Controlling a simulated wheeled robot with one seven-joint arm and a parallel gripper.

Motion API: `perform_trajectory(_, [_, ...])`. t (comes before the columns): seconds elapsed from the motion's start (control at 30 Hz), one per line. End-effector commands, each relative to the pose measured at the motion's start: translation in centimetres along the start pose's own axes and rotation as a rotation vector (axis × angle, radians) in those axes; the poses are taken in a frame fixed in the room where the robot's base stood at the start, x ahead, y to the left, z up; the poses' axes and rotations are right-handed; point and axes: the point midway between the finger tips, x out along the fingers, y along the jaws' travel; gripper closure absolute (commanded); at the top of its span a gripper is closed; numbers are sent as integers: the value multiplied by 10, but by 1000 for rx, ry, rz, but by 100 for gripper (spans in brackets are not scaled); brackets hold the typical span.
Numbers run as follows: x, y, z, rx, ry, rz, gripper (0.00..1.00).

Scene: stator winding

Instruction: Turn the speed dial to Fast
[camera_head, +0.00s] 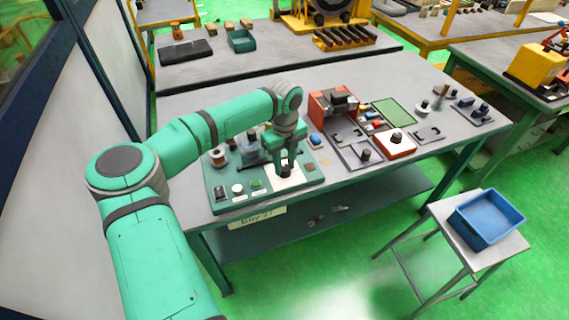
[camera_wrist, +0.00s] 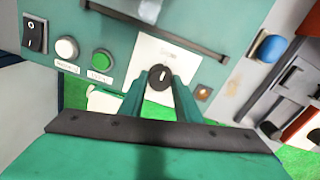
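The speed dial is a small round black knob (camera_wrist: 159,78) with a white pointer mark, on a white plate (camera_wrist: 185,55) of the teal control panel (camera_wrist: 110,25). In the wrist view the pointer stands near upright, tilted slightly right. The lettering on the plate is too small and partly hidden to read. My gripper (camera_wrist: 160,82) has one green finger on each side of the knob, with the knob filling the gap between the tips. Whether the fingers touch it is unclear.
A black rocker switch (camera_wrist: 33,36), a white button (camera_wrist: 67,48) and a green button (camera_wrist: 103,62) sit left of the dial. A black bar handle (camera_wrist: 155,32) runs behind it. A blue button (camera_wrist: 270,47) is to the right.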

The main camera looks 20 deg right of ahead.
Motion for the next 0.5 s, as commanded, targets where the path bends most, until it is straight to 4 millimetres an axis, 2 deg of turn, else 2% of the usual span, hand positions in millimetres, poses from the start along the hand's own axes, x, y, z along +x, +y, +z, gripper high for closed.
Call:
perform_trajectory(0.27, [0,1,0,24,0,2,92])
perform_trajectory(0.5, [0,1,0,138,1,2,92])
